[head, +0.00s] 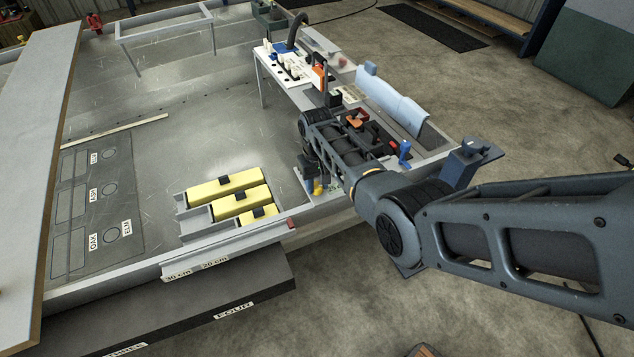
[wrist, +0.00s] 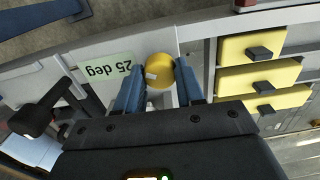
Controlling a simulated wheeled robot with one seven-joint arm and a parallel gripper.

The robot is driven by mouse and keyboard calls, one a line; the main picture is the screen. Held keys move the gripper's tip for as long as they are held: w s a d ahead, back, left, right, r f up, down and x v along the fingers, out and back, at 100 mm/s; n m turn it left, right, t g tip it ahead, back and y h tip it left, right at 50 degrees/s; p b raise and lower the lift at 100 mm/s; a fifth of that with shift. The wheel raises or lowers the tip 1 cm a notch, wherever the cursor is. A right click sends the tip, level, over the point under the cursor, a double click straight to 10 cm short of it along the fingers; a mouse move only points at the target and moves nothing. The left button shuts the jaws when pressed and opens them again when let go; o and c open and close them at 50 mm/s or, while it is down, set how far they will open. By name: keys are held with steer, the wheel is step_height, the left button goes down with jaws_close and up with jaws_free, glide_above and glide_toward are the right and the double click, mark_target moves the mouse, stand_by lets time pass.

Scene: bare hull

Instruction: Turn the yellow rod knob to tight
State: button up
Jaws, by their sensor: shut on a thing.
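The yellow rod knob (wrist: 159,73) shows in the wrist view as a round yellow knob with a small pale mark on its face. My gripper (wrist: 160,85) has its two blue fingers on either side of the knob, shut on it. In the head view my gripper (head: 312,184) is low at the hull's near right side, with a bit of the yellow knob (head: 318,187) showing beside it. My arm hides most of that spot. No tight mark is readable.
A "25 deg" label (wrist: 105,70) lies left of the knob. Yellow blocks with black handles (head: 225,187) sit to the left in the hull. A bench with tools (head: 290,65) and a blue cloth (head: 392,98) stand behind. The hull floor (head: 200,120) is mostly clear.

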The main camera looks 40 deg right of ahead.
mark_target(317, 185)
steer(key=shift+m, duration=0.4)
steer(key=o, duration=1)
steer(key=shift+o, duration=0.2)
steer(key=shift+r+p, duration=0.4)
steer(key=shift+r, duration=3.5)
